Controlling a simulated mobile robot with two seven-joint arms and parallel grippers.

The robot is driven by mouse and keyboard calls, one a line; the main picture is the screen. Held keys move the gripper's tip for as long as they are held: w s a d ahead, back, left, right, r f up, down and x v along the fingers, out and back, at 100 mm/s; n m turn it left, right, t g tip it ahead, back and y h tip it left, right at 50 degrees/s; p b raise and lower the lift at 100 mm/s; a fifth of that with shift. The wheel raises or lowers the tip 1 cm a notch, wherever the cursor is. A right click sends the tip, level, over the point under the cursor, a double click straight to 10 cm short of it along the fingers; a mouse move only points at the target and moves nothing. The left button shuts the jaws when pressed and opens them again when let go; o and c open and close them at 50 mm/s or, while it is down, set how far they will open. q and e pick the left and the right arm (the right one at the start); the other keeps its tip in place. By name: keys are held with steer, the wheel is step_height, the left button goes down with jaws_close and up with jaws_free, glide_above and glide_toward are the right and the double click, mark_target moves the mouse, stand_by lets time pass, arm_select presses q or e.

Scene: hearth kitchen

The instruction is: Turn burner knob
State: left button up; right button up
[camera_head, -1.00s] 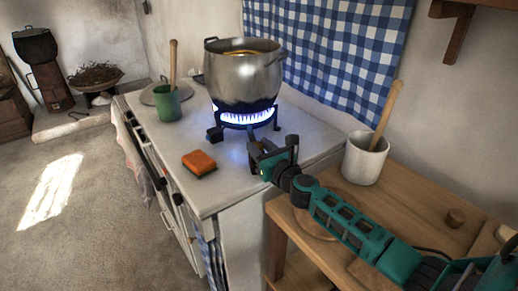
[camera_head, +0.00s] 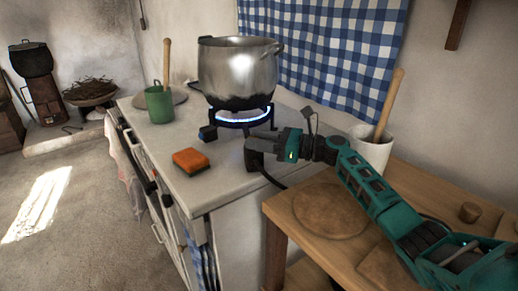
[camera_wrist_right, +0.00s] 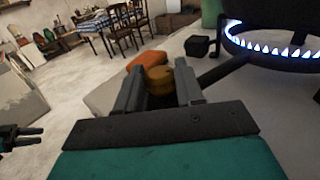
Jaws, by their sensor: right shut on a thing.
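The burner (camera_head: 240,118) stands on the white counter with a ring of blue flame lit, which also shows in the right wrist view (camera_wrist_right: 275,45). A large steel pot (camera_head: 240,72) sits upright on it. My right gripper (camera_head: 252,152) is low at the front right of the burner. In the right wrist view its two fingers (camera_wrist_right: 158,92) are shut on a brass-coloured knob (camera_wrist_right: 160,78). The knob is hidden in the head view. Dark finger-like parts, likely my left gripper (camera_wrist_right: 22,137), show at the left edge of the right wrist view; their opening is unclear.
An orange sponge (camera_head: 190,161) lies on the counter (camera_head: 160,140) left of my right gripper. A green mug (camera_head: 160,104) stands behind it. A white crock (camera_head: 373,150) stands behind my right arm. A wooden table (camera_head: 290,205) with a round board (camera_head: 330,212) lies below the arm.

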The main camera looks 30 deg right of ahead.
arm_select(q)
steer(key=shift+w, duration=0.3)
arm_select(e)
steer(key=shift+g, duration=0.3)
arm_select(q)
steer(key=shift+d, duration=0.1)
arm_select(e)
steer(key=o, duration=1.1)
steer(key=shift+c, duration=0.2)
arm_select(q)
steer(key=shift+s, duration=0.1)
arm_select(e)
steer(key=shift+r, duration=0.15)
arm_select(q)
steer(key=a+p, duration=0.1)
steer(key=r+p, duration=0.1)
steer(key=p, duration=0.1)
steer(key=shift+s+a+r+y, duration=0.2)
steer(key=shift+s+a+y, duration=0.1)
steer(key=shift+s+a, duration=0.1)
arm_select(e)
step_height(320, 180, up, 20)
arm_select(q)
steer(key=shift+s+d, duration=0.1)
steer(key=shift+s, duration=0.05)
arm_select(e)
steer(key=shift+a+f, duration=0.1)
steer(key=shift+f, duration=0.1)
